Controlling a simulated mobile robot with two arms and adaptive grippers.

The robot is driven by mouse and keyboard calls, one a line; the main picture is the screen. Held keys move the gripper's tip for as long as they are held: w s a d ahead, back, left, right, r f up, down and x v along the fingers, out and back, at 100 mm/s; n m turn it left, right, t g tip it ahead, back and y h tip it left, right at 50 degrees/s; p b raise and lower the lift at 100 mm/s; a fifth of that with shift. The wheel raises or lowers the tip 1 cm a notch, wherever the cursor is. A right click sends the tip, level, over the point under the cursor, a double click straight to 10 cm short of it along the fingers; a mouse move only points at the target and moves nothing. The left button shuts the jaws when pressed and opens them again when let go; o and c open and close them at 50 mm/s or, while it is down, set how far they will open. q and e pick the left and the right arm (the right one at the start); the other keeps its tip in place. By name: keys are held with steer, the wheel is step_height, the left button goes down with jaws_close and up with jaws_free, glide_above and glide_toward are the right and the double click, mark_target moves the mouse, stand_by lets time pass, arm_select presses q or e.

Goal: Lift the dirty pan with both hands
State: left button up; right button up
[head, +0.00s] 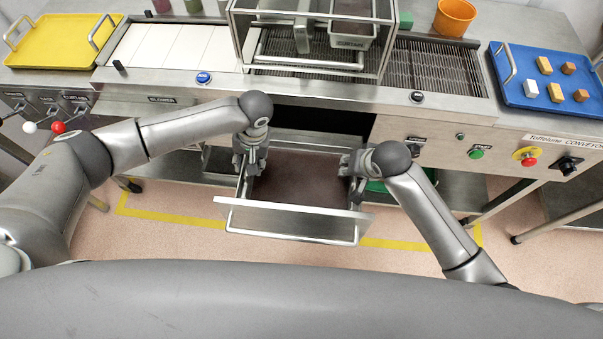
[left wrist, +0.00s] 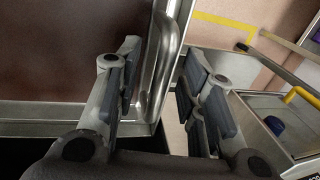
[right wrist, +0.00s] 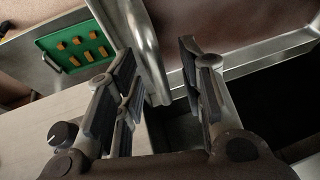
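The dirty pan (head: 300,190) is a wide metal pan with a dark brown bottom. It sticks out from the opening under the conveyor, with a long front panel and bar. My left gripper (head: 250,162) is at its left side. In the left wrist view, the open fingers (left wrist: 162,95) stand on both sides of the pan's left handle (left wrist: 169,65), apart from it. My right gripper (head: 353,170) is at the right side. In the right wrist view, its open fingers (right wrist: 160,85) straddle the right handle (right wrist: 146,50). The pan's back part is hidden under the machine.
The conveyor's front face (head: 455,145) with buttons rises just behind the pan. A yellow tray (head: 65,40) is at far left, a blue tray (head: 520,85) with several small blocks at far right. Floor with yellow tape (head: 170,215) lies below. A green tray (right wrist: 50,43) shows in the right wrist view.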

arm_select(q)
steer(key=shift+c, duration=0.2)
arm_select(e)
steer(key=shift+c, duration=0.2)
arm_select(q)
jaws_close()
arm_select(e)
jaws_close()
arm_select(q)
steer(key=shift+r, duration=0.15)
arm_select(e)
steer(key=shift+r, duration=0.15)
